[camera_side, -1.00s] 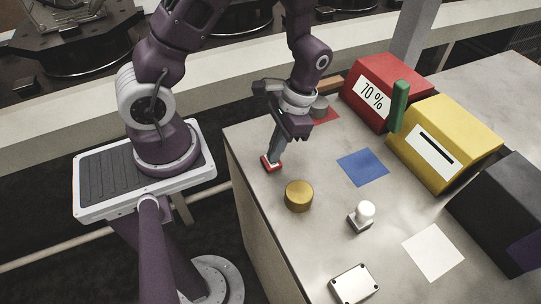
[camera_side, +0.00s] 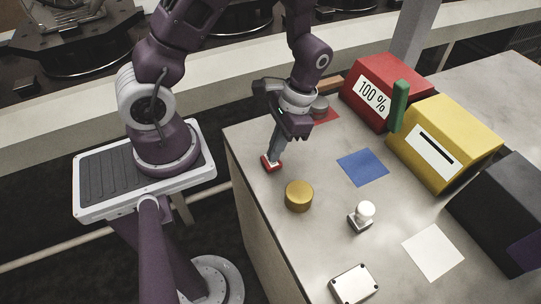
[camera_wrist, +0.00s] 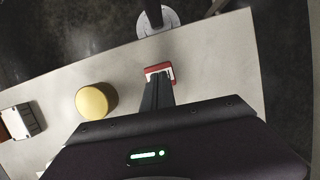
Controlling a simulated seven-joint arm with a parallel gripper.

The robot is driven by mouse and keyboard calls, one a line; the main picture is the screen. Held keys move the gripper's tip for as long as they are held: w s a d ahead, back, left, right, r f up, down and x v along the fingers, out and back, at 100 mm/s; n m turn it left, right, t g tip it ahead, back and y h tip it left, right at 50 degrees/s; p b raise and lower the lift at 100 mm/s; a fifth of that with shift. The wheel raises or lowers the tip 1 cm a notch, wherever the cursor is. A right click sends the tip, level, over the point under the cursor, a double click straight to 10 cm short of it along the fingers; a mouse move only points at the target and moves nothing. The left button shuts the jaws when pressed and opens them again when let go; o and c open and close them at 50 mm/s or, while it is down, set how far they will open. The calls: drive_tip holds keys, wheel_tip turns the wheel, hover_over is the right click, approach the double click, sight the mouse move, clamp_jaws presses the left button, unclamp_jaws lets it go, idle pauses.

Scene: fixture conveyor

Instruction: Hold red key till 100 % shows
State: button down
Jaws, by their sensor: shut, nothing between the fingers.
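The red key (camera_side: 266,165) sits in a small white-rimmed base near the table's left edge. It also shows in the wrist view (camera_wrist: 152,69), partly covered by my fingers. My gripper (camera_side: 272,157) points down with its fingers shut, empty, and the tips rest on the key or just at its top. The red box (camera_side: 391,77) at the back has a white display (camera_side: 373,96) that reads 100 %.
A gold cylinder (camera_side: 299,196) stands close to the key. A white knob (camera_side: 362,214), a metal plate box (camera_side: 354,285), a blue square (camera_side: 362,167) and a white square (camera_side: 433,252) lie farther right. A green post (camera_side: 398,105) stands before the yellow box (camera_side: 450,140).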

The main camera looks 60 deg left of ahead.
drive_tip(key=shift+r, duration=2.95)
drive_tip(key=shift+w+r, duration=0.1)
drive_tip(key=shift+r, duration=0.1)
drive_tip(key=s+d+r+t, duration=0.1)
drive_tip(key=s+r+t, duration=0.2)
drive_tip(key=r, duration=0.6)
drive_tip(key=s+d+r+t, duration=0.1)
drive_tip(key=s+r+t, duration=0.3)
drive_tip(key=r, duration=0.6)
drive_tip(key=shift+s+d+r+n+t, duration=0.2)
drive_tip(key=shift+s+d+n+t, duration=0.15)
drive_tip(key=shift+t, duration=0.65)
